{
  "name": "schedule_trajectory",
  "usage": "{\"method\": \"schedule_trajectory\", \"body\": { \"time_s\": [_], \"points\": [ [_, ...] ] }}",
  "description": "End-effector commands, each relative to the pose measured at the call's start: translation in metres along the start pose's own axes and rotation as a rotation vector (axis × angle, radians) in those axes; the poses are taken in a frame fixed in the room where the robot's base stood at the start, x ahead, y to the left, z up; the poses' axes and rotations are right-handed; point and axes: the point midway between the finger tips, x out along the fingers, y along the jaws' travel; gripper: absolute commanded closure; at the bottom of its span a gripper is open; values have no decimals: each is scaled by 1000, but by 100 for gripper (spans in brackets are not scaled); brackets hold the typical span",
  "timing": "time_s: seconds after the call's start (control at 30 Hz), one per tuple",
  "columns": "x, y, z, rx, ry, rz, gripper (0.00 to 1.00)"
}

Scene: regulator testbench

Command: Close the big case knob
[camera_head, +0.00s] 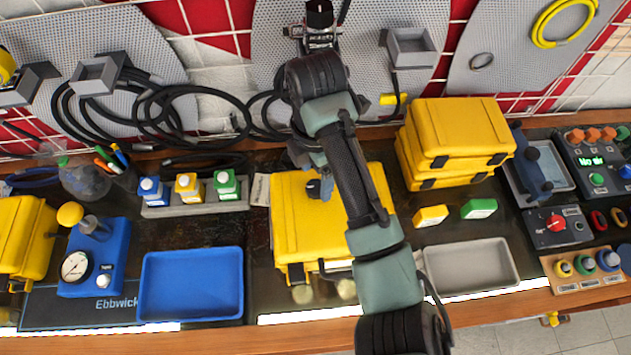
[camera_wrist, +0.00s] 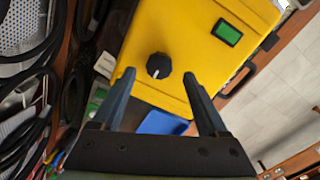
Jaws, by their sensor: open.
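The big yellow case (camera_head: 294,228) lies flat in the middle of the bench, partly covered by my arm; its yellow top also fills much of the wrist view (camera_wrist: 205,45). The black knob (camera_wrist: 158,66) on its top has a pale pointer mark. A green display (camera_wrist: 228,33) sits on the same face. My gripper (camera_wrist: 160,80) is open and empty over the case, and the knob appears between its two blue fingertips, just beyond them. I cannot tell the exact gap. In the head view the gripper is largely hidden behind my arm.
Stacked yellow cases (camera_head: 460,135) stand to the right, with a grey tray (camera_head: 470,266) in front of them. A blue tray (camera_head: 190,285) and a blue gauge unit (camera_head: 95,258) are at left. Black cables (camera_head: 190,95) hang behind. Small bottles (camera_head: 188,187) stand in a rack.

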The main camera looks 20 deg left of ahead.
Motion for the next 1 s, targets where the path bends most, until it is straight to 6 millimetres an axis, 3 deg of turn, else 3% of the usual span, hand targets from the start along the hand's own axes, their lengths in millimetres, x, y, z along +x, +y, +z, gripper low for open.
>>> {"method": "schedule_trajectory", "body": {
  "time_s": [0.2, 0.57, 0.67, 1.0],
  "points": [
    [24, 0, 1, 2, 0, 1, 23],
    [31, 0, 1, 1, -2, 3, 23],
    [31, 0, 1, 1, -2, 3, 38],
    [31, 0, 1, 1, -2, 3, 99]
  ]
}}
